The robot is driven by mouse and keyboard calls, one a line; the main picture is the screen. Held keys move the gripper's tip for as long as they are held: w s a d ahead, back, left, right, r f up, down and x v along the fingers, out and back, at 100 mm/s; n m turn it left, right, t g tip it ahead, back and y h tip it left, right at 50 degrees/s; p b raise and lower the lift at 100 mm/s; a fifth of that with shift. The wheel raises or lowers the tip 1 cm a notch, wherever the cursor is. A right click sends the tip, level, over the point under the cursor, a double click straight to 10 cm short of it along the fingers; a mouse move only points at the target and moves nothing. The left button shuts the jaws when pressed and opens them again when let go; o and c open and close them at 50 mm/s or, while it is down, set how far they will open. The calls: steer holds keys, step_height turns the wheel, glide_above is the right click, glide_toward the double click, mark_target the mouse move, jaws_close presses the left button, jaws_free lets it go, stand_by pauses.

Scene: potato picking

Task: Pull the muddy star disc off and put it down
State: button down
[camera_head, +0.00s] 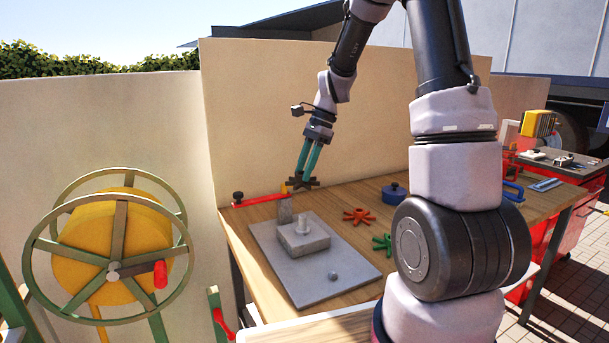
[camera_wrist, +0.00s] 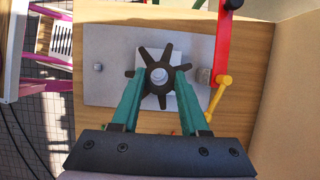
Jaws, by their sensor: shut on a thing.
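The muddy star disc (camera_head: 312,184) is dark brown with several stubby arms. My gripper (camera_head: 305,178) has green fingers and is shut on the disc, holding it roughly level. In the wrist view, the disc (camera_wrist: 158,64) sits between the two fingertips (camera_wrist: 158,77), and the grey shaft top shows through its hub hole. In the head view, the disc is above the bare shaft (camera_head: 302,223), with a visible gap. The shaft stands on a grey block (camera_head: 306,241) on a grey plate (camera_head: 345,262).
An orange star (camera_head: 358,215), a green star (camera_head: 382,242) and a blue lidded pot (camera_head: 394,193) lie to the right on the wooden table. A small grey knob (camera_head: 333,275) is on the plate.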

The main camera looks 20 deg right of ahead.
mark_target(297, 174)
steer(key=shift+r, duration=0.5)
steer(key=shift+r, duration=1.5)
